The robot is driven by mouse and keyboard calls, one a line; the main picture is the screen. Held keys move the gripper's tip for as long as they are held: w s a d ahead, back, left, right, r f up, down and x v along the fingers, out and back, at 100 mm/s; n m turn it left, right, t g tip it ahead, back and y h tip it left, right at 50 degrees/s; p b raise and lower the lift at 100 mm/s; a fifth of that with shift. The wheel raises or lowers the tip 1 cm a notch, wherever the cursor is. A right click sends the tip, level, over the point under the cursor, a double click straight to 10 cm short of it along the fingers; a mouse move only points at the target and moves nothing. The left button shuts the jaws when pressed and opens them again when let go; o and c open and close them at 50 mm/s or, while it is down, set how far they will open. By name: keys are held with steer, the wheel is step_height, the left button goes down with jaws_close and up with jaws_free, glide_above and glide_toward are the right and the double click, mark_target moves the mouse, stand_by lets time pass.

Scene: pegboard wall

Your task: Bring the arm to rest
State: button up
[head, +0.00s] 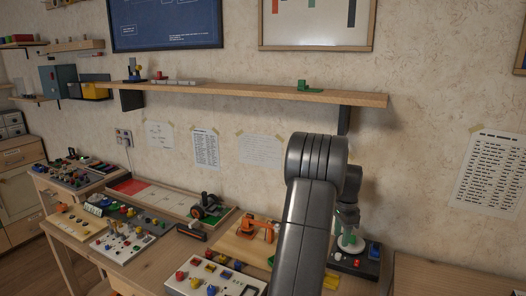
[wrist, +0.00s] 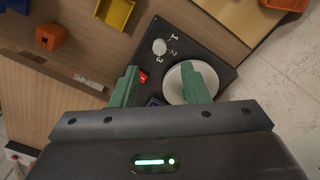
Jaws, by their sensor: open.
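My gripper (wrist: 160,85) is open, its two green fingers apart with nothing between them that I can see held. In the wrist view it hangs over a black panel (wrist: 182,37) marked 1, 2, 3, with a grey knob (wrist: 159,46), a red part (wrist: 143,77) and a round white disc (wrist: 174,84) partly behind the right finger. In the head view my dark grey arm (head: 312,200) rises in front of the table, its far end bent down over the white disc (head: 350,243) at the right. The fingertips are hard to make out there.
A wooden table (head: 150,272) carries several boards with knobs and switches, and an orange model (head: 258,231). A wooden shelf (head: 230,91) with small parts runs along the wall above. A yellow bin (wrist: 115,13) and an orange block (wrist: 51,36) lie near the gripper.

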mark_target(338, 254)
step_height(338, 254, down, 7)
steer(key=shift+f, duration=0.3)
steer(key=n, duration=1)
steer(key=shift+n+p, duration=0.3)
steer(key=shift+n, duration=0.1)
steer(key=n, duration=0.5)
steer(key=n+p, duration=0.1)
steer(key=n, duration=0.5)
